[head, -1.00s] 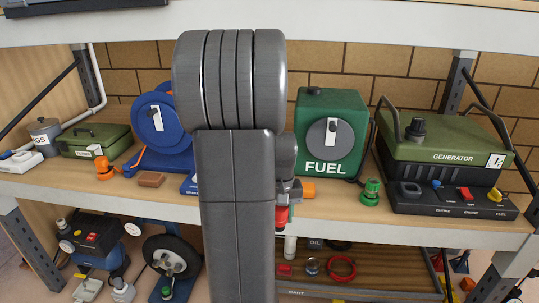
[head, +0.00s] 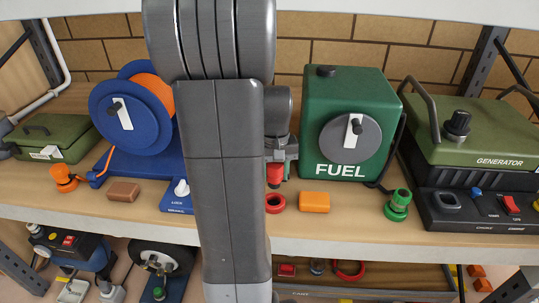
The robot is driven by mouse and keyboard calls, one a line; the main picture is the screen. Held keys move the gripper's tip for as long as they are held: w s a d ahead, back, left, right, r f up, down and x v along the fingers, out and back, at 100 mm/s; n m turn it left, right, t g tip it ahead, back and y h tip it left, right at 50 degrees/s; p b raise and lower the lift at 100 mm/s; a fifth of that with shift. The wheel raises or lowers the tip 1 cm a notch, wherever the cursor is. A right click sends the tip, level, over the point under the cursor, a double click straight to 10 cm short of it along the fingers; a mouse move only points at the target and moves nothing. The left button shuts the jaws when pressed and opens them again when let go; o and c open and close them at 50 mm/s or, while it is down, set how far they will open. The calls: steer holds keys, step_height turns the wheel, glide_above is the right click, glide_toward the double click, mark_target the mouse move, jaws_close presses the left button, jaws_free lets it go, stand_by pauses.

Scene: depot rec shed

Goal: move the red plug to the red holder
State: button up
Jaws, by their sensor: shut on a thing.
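My gripper (head: 276,160) is mostly hidden behind my own arm. It is shut on the red plug (head: 275,175), which hangs below the jaws above the middle shelf. A red ring-shaped piece (head: 275,204) lies on the shelf just below the plug in the picture, with a visible gap between them. It may be the red holder. Its left side is close to my arm in the picture.
An orange block (head: 314,202) lies just right of the red ring. The green fuel box (head: 319,97) stands behind it, with a green fitting (head: 398,205) to the right. A blue reel (head: 125,112) and brown block (head: 123,190) are left. The generator (head: 483,139) is far right.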

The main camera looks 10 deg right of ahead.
mark_target(274, 185)
steer(key=shift+w+f, duration=0.2)
steer(key=shift+w, duration=0.05)
steer(key=shift+s+f+b, duration=0.15)
steer(key=shift+f+b, duration=0.3)
steer(key=shift+b, duration=0.15)
steer(key=shift+f+b, duration=1.55)
steer(key=shift+f, duration=0.45)
steer(key=shift+f+b, duration=1.05)
steer(key=shift+f, duration=0.4)
steer(key=o, duration=1.1)
steer(key=shift+c, duration=0.2)
steer(key=shift+r, duration=0.1)
step_height(274, 185, up, 14)
steer(key=shift+f, duration=0.15)
